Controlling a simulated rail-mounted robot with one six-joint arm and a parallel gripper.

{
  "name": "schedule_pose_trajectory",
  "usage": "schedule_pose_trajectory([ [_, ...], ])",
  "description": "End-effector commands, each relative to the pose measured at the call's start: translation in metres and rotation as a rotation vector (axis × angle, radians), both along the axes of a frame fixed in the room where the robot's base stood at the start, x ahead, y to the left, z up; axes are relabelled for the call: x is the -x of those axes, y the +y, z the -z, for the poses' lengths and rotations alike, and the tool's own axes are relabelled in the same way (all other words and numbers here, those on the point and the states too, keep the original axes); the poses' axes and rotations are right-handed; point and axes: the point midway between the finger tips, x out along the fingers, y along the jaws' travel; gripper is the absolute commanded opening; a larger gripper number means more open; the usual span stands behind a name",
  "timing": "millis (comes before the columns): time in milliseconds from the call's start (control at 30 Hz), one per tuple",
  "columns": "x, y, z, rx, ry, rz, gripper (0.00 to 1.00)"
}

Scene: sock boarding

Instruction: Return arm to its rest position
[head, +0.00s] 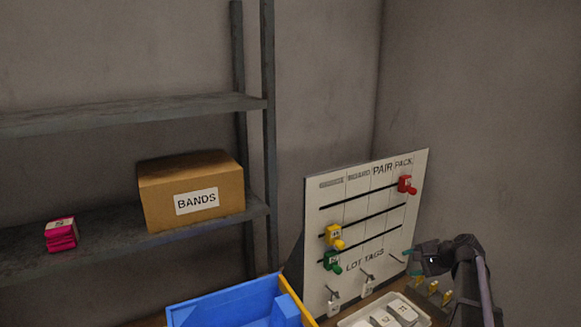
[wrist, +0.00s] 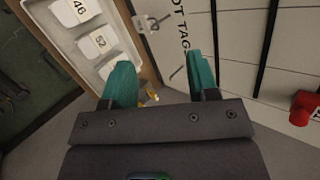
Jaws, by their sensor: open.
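My gripper (head: 411,263) is at the lower right in the head view, in front of the right end of the white board (head: 374,184). In the wrist view my gripper (wrist: 162,80) shows two teal fingers spread apart with nothing between them. The board reads "BOARD", "PAIR", "PACK" and "LOT TAGS". It carries a red slider (head: 405,184) at the upper right, a yellow slider (head: 334,236) and a green slider (head: 331,261) at the left. The red slider also shows at the right edge of the wrist view (wrist: 303,108).
A white tray (head: 345,321) of numbered tags stands below the board. A blue bin (head: 205,311) is at the bottom centre. Left, a shelf (head: 100,240) holds a "BANDS" carton (head: 165,205) and a pink stack (head: 61,237). Tags hang on board hooks. Brassy pieces (head: 433,290) stand beneath my gripper.

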Motion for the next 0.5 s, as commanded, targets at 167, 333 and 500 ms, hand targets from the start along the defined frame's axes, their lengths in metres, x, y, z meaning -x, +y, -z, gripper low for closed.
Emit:
schedule_pose_trajectory([
  [167,0.141,0.11,0.081,0.529,0.142,-0.574,0.54],
  [333,0.249,0.175,0.119,0.85,0.272,-0.952,0.54],
  [500,0.253,0.218,0.127,0.885,0.233,-1.048,0.54],
])
